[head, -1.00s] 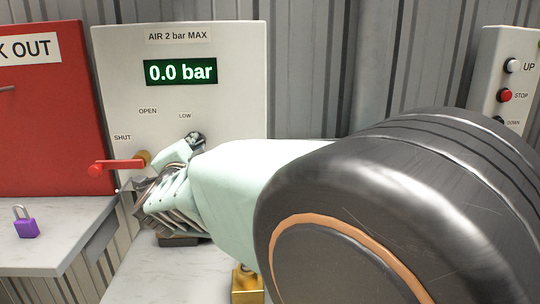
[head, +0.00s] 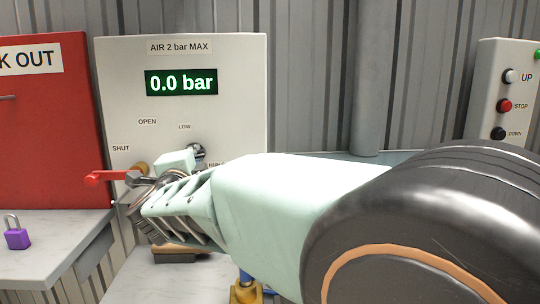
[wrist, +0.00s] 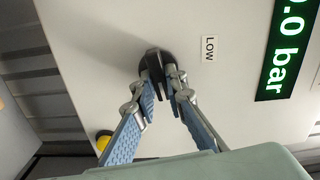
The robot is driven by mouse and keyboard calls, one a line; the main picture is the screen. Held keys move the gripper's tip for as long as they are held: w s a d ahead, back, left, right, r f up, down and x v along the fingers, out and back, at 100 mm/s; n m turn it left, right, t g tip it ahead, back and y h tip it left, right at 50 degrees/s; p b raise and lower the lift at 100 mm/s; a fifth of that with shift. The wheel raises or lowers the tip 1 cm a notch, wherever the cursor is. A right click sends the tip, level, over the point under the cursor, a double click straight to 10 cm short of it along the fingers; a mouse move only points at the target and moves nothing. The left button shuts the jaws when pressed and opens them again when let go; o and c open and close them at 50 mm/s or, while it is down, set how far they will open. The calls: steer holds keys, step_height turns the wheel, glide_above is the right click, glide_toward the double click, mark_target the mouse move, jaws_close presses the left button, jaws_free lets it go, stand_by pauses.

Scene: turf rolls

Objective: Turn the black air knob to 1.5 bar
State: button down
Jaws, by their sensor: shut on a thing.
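The black air knob (wrist: 152,57) sits on the pale air panel (head: 120,65), beside the LOW label. In the wrist view my gripper (wrist: 161,78) has its two blue-padded fingers closed on the knob, one on each side. In the head view only part of the knob (head: 197,150) shows behind my gripper (head: 187,158), and my wrist hides the panel below it. The green display (head: 181,82) reads 0.0 bar. A plate above it says AIR 2 bar MAX.
A red lever (head: 104,178) on a brass valve points left by the SHUT label, close to my gripper. A purple padlock (head: 17,238) stands on the left shelf beneath a red lock-out board (head: 50,130). A button box (head: 490,75) hangs at right.

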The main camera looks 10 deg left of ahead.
steer(key=c, duration=2)
jaws_free()
steer(key=shift+o, duration=0.2)
steer(key=v, duration=0.7)
steer(key=shift+s, duration=0.25)
steer(key=shift+s, duration=0.1)
